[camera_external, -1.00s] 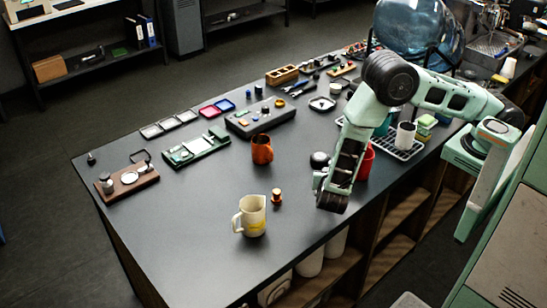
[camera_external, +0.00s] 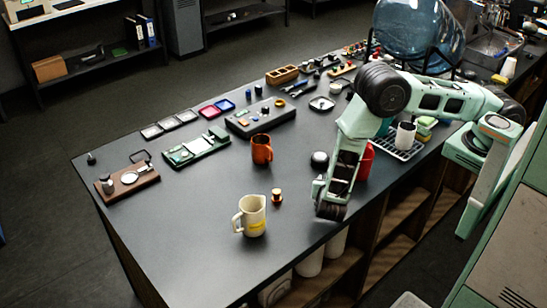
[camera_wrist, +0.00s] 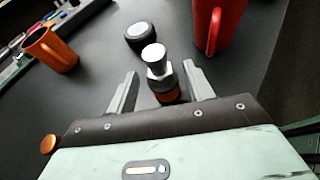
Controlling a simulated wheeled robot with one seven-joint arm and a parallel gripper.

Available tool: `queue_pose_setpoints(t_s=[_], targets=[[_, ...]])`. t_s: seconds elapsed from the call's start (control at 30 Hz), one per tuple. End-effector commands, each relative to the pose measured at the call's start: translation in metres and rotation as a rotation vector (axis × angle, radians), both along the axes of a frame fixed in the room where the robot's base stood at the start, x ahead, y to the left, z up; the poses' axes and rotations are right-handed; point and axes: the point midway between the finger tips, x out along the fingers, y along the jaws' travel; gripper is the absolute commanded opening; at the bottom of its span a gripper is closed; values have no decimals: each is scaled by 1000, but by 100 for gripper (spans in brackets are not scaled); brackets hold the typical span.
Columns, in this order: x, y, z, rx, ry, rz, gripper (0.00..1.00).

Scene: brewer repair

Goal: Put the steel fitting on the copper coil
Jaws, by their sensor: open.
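The steel fitting (camera_wrist: 158,72) stands in the wrist view with a silver round top, a hex part and a dark and orange lower part. My gripper (camera_wrist: 160,76) is open, with one finger on each side of the fitting; I cannot tell if either touches it. In the external view my gripper (camera_external: 330,211) is low over the counter and hides the fitting. The copper coil (camera_external: 277,196) is a small copper-coloured piece on the counter, left of my gripper. A copper-coloured piece, likely the coil, shows at the left in the wrist view (camera_wrist: 48,145), partly hidden by my gripper body.
A black round puck (camera_wrist: 140,36) is just beyond the fitting. A red mug (camera_wrist: 218,25) stands to its right, and an orange mug (camera_external: 262,149) farther left. A cream jug (camera_external: 252,216) stands close to the coil. The counter (camera_external: 190,225) is clear left of the jug.

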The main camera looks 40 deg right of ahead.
Motion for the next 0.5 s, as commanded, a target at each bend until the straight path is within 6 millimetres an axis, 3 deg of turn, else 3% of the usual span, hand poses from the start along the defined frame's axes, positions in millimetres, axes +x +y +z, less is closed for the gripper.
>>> queue_pose_setpoints(t_s=[0.17,0.5], targets=[[-7,10,4,3,-2,1,52],[-49,59,29,4,-2,3,52]])
